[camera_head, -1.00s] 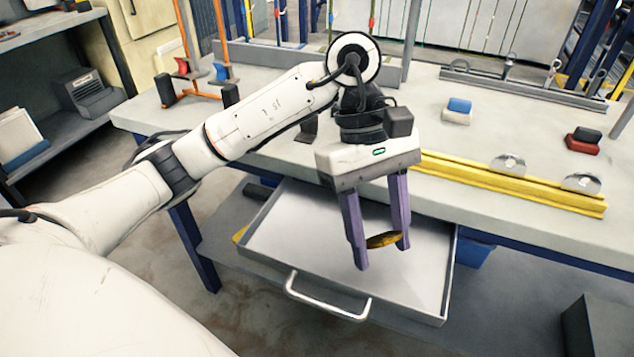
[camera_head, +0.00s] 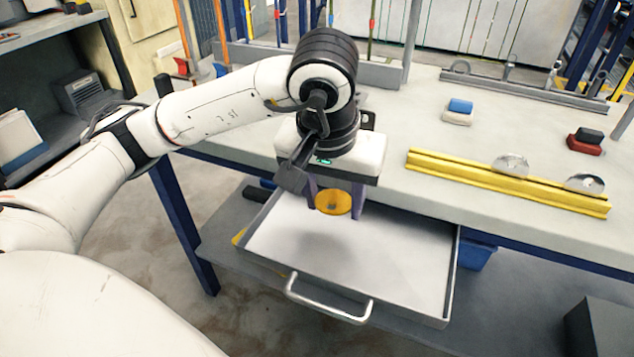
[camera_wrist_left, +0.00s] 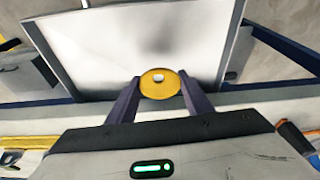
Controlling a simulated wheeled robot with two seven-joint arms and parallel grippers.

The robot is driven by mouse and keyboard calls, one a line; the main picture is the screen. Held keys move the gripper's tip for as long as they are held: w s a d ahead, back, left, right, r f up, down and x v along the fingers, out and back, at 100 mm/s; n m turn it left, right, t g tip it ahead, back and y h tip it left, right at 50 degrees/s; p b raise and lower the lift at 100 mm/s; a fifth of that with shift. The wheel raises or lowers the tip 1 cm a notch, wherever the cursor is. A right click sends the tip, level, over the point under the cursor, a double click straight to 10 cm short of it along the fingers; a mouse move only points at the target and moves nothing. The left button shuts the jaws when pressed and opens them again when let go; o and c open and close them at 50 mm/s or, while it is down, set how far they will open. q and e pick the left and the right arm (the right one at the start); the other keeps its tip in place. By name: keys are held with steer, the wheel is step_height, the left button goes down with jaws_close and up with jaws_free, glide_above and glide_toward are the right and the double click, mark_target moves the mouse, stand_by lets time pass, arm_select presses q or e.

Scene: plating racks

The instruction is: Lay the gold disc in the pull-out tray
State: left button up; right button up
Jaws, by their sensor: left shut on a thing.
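The gold disc (camera_head: 333,202) is held between the purple fingers of my left gripper (camera_head: 335,196). In the head view its flat face shows above the rear part of the open pull-out tray (camera_head: 400,272). In the left wrist view the gold disc (camera_wrist_left: 160,83) has a small pale spot at its middle, and the fingers of my left gripper (camera_wrist_left: 160,90) touch both its sides. The tray (camera_wrist_left: 140,45) lies beyond it, its visible floor bare. A soft shadow falls on the tray floor, so the disc appears held above it. My right gripper is not in view.
The tray's metal handle (camera_head: 328,300) faces front. The grey worktop (camera_head: 400,130) overhangs the tray's rear. On it stand a yellow rail (camera_head: 480,183) with two silver discs (camera_head: 511,165), a blue-and-white block (camera_head: 458,111) and a red-and-black block (camera_head: 585,140).

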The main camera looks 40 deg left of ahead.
mark_target(321, 218)
arm_select(q)
steer(key=shift+w+a+r+m+t, duration=0.1)
steer(key=shift+a+r+t, duration=0.15)
steer(key=shift+a, duration=0.35)
steer(key=shift+w+a+r+m+t, duration=0.1)
steer(key=shift+a+t, duration=0.1)
steer(key=shift+a, duration=0.45)
steer(key=shift+w+a+r+m+t, duration=0.1)
steer(key=shift+a+r+t, duration=0.15)
steer(key=shift+a, duration=0.35)
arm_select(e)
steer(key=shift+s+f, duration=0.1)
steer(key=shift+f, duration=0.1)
